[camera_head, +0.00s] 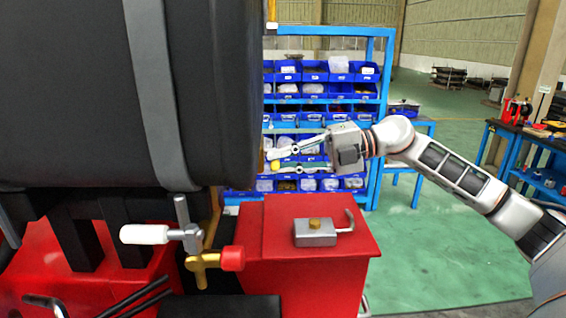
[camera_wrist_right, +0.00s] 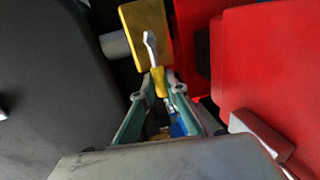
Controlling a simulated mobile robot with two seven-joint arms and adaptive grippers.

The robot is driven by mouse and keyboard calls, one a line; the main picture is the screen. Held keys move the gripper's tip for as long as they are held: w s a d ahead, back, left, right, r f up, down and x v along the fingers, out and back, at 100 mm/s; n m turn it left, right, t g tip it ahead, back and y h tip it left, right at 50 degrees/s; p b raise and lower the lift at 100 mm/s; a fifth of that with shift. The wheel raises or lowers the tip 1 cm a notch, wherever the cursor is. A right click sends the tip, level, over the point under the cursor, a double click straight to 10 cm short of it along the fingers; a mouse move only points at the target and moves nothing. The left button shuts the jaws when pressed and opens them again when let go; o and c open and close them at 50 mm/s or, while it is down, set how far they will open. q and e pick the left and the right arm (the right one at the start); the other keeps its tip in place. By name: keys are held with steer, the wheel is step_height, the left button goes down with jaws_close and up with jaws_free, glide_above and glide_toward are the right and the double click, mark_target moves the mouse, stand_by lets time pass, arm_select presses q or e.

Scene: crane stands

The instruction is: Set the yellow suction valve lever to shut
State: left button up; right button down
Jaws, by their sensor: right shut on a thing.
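The yellow suction valve lever (camera_wrist_right: 158,81) shows in the right wrist view as a yellow grip on a short silver stem. The stem runs up to a yellow block (camera_wrist_right: 145,22) with a grey cylinder at its left. My right gripper (camera_wrist_right: 157,93) is shut on the yellow grip, one finger on each side. In the head view my right gripper (camera_head: 283,159) reaches in from the right, beside the big dark drum, with a yellow tip (camera_head: 276,166) at its fingers. The rest of the valve is hidden there. My left gripper is not in view.
The dark drum (camera_head: 90,90) fills the left. Below it are a white-handled lever (camera_head: 144,234) and a brass fitting with a red knob (camera_head: 232,258). A red cabinet (camera_head: 320,270) carries a grey padlock-like block (camera_head: 315,236). A blue bin rack (camera_head: 375,95) stands behind.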

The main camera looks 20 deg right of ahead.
steer(key=c, duration=2)
jaws_free()
steer(key=v, duration=1.2)
steer(key=shift+r, duration=0.1)
steer(key=shift+d, duration=0.15)
